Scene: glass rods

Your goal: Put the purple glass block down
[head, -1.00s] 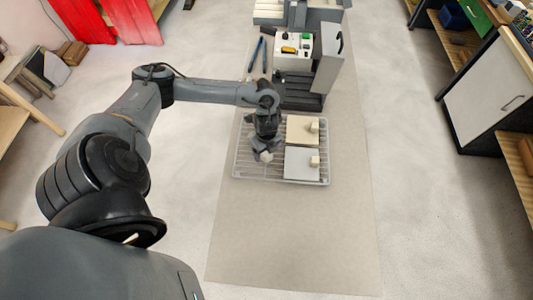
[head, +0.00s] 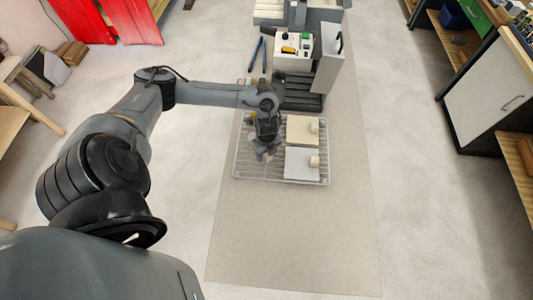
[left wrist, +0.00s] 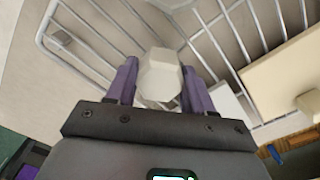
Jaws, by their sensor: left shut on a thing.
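My left gripper (head: 265,154) is over the left part of a wire rack (head: 243,176). In the left wrist view, its two purple fingers (left wrist: 158,84) are shut on a faceted block (left wrist: 160,75). The block looks pale grey-white there, not purple. Its far end points toward the rack wires (left wrist: 215,45). I cannot tell whether it touches the rack. My right gripper does not show in either view.
A cream plate (head: 299,135) and a light grey plate (head: 298,168) lie on the rack's right part, each with a small cream block on it. A machine with a grey upright panel (head: 328,62) stands behind. The mat in front (head: 290,235) is clear.

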